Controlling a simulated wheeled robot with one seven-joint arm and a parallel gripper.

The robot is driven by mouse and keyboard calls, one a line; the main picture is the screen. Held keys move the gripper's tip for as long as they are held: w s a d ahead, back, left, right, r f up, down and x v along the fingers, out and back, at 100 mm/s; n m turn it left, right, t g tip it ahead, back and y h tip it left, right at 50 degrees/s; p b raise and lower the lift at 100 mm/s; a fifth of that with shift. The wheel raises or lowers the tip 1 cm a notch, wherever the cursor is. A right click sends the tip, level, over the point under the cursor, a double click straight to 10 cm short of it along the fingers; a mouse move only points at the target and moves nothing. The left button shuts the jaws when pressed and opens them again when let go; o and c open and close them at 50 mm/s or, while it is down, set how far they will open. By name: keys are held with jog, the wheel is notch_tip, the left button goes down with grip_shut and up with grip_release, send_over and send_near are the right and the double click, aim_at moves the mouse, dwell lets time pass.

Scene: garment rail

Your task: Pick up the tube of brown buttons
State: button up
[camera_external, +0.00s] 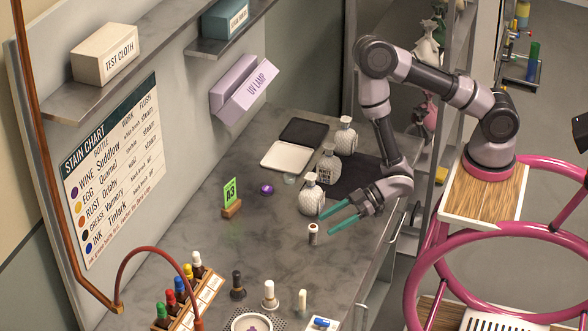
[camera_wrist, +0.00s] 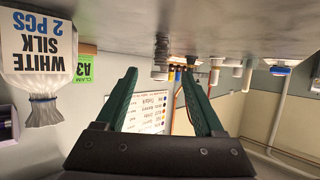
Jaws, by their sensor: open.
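A small brownish tube with pale ends (camera_external: 313,234) stands upright on the grey worktop near its front edge in the external view; its label is too small to read. It fits the tube of brown buttons, but I cannot confirm this. My gripper (camera_external: 334,218) is open, with two green fingers pointing left, close above and to the right of the tube, and nothing is seen between them. The open fingers (camera_wrist: 160,85) also show in the wrist view, where the scene is upside down.
A tied bag (camera_external: 311,195) stands just behind the fingers, and a bag labelled white silk (camera_wrist: 38,60) fills the wrist view's left. A green A3 card (camera_external: 230,193), a purple ball (camera_external: 267,188) and a bottle rack (camera_external: 205,295) stand on the worktop (camera_external: 275,240). Its middle is clear.

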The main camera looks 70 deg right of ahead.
aim_at(313, 233)
jog(key=x, duration=0.6)
jog(key=shift+w+a+f, duration=0.15)
jog(key=shift+f, duration=0.1)
grip_shut()
